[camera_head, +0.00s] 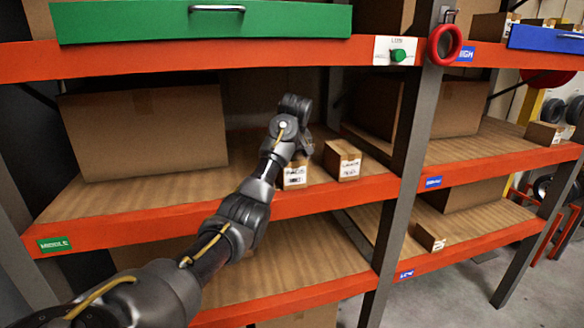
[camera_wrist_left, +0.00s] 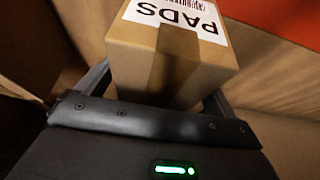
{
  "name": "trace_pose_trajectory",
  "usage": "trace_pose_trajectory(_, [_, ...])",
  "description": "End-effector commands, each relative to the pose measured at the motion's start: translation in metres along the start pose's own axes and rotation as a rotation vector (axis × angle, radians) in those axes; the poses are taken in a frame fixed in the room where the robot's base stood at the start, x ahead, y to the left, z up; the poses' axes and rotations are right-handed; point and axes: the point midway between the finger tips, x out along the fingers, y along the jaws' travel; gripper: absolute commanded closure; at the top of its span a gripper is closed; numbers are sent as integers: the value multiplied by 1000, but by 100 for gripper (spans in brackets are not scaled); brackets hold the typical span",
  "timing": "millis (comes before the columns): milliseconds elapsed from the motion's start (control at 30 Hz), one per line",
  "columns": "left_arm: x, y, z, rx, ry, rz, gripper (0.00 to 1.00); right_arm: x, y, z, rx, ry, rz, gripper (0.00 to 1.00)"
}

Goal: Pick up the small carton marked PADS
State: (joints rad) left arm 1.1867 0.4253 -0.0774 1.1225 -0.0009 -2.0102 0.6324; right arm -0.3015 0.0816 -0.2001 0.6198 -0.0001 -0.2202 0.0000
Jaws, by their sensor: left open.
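The small PADS carton (camera_wrist_left: 180,55) is brown with a white label and fills the upper middle of the left wrist view. In the head view it stands at the front of the middle shelf (camera_head: 130,225), and its upper part is hidden behind my left arm (camera_head: 295,176). My left gripper (camera_wrist_left: 157,92) is open, with one finger on each side of the carton's near end; I cannot tell whether they touch it. In the head view the gripper (camera_head: 308,138) is partly hidden by my wrist. My right gripper is not in view.
A second small labelled carton (camera_head: 343,160) stands close to the right of the PADS carton. A large box (camera_head: 140,130) stands behind on the left. A grey upright post (camera_head: 412,130) is to the right. A green drawer or bin (camera_head: 200,20) sits on the shelf above.

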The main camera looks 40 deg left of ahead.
Motion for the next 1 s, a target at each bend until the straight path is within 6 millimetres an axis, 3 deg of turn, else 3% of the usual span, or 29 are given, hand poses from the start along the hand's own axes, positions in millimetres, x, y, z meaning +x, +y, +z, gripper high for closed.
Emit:
trace_pose_trajectory(733, [4,0,2,0,0,0,6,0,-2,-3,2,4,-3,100])
trace_pose_trajectory(1000, [4,0,2,0,-1,0,42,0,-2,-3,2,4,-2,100])
